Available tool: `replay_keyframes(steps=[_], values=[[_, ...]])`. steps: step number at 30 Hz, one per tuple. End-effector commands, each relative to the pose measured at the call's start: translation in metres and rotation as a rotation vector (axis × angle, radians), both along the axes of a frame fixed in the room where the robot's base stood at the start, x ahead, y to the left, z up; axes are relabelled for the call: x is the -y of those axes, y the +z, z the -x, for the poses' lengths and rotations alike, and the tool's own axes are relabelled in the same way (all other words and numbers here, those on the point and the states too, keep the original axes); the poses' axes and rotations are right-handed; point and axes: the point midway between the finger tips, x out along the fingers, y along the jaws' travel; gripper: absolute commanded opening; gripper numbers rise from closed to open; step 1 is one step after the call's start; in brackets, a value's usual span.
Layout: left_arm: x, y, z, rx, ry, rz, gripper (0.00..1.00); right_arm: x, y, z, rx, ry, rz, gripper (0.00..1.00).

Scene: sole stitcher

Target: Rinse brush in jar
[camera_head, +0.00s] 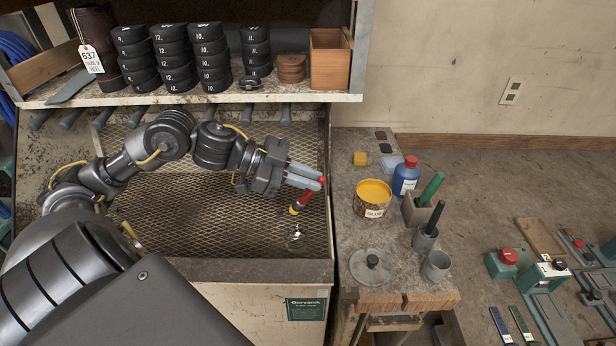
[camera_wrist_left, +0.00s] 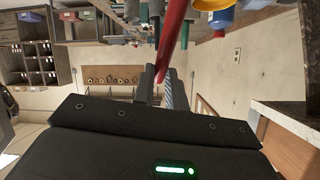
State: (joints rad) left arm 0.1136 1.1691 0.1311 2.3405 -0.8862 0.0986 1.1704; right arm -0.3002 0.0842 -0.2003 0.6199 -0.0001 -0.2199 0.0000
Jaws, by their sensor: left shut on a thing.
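My left gripper (camera_head: 305,177) is shut on a red-handled brush (camera_head: 309,195) above the mesh bench. The brush slants down to the left, with a yellow band near its lower end. The red handle also rises between the fingers in the left wrist view (camera_wrist_left: 175,35). On the side counter to the right, apart from the brush, stand an open grey cup (camera_head: 435,268) and a lidded grey pot (camera_head: 371,268). I cannot tell which of them is the jar. My right gripper is not in view.
A yellow-topped glue tin (camera_head: 373,210), a blue bottle (camera_head: 405,180) and holders with green-handled (camera_head: 432,187) and dark-handled tools (camera_head: 435,217) stand on the counter (camera_head: 350,228). A shelf (camera_head: 200,98) with stacked black discs overhangs behind my arm. A small shiny thing (camera_head: 296,235) is below the brush.

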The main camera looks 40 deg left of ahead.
Motion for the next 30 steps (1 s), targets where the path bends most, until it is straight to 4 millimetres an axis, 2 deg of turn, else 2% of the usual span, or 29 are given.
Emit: replay_keyframes(steps=[11,21,30], values=[[0.001,-0.022,0.0,0.0,0.0,0.0,0.0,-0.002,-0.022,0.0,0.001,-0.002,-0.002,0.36],[0.001,-0.057,0.0,0.0,-0.001,0.0,0.0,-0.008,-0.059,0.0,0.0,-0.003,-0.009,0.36],[0.001,-0.086,0.0,-0.003,0.0,0.002,0.0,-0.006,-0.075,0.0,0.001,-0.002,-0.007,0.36]])
